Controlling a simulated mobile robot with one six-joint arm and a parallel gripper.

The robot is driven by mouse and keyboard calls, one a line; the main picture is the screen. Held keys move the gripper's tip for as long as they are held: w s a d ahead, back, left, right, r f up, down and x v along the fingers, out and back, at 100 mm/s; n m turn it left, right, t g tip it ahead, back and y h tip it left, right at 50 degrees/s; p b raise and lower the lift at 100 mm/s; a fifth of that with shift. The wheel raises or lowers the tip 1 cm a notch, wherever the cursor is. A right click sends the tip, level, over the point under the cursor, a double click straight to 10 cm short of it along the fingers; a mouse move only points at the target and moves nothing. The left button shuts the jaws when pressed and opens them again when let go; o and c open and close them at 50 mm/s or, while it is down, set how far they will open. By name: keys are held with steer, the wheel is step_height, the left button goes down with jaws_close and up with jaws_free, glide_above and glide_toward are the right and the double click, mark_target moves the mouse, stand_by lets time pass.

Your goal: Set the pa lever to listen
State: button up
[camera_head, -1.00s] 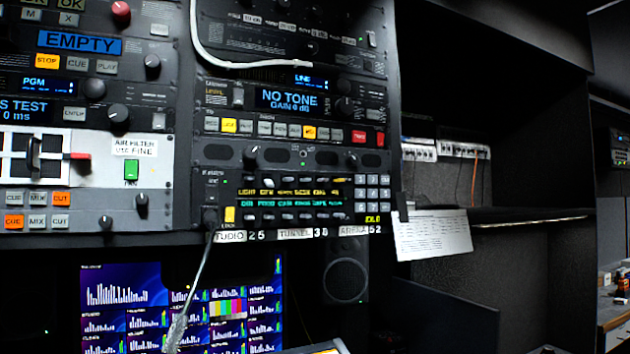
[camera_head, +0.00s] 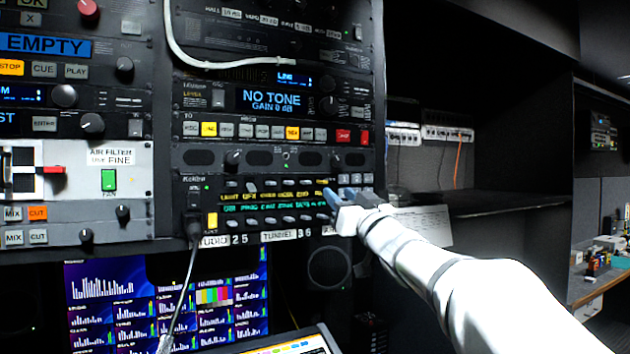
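The intercom panel (camera_head: 185,212) is in the lower middle of the rack. It has two rows of small levers, with yellow and green lit names between them. The names are too small to read surely, so I cannot tell which lever is the PA one. My gripper (camera_head: 338,197) is at the right end of the lever rows, in front of the panel. It hides the levers and part of the keypad (camera_head: 344,181) there. I cannot tell whether its fingers touch a lever, or whether they are apart or closed.
A cable with a plug (camera_head: 193,226) hangs from the panel's left side. Above are the NO TONE unit (camera_head: 275,99) and a white cable (camera_head: 225,64). A monitor (camera_head: 110,290) is below. A paper sheet (camera_head: 425,222) hangs behind my arm. Dark shelves stand at right.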

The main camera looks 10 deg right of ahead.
mark_target(325, 182)
steer(key=p+x, duration=0.2)
steer(key=x, duration=0.5)
steer(key=shift+f, duration=0.1)
steer(key=shift+c, duration=0.4)
jaws_close()
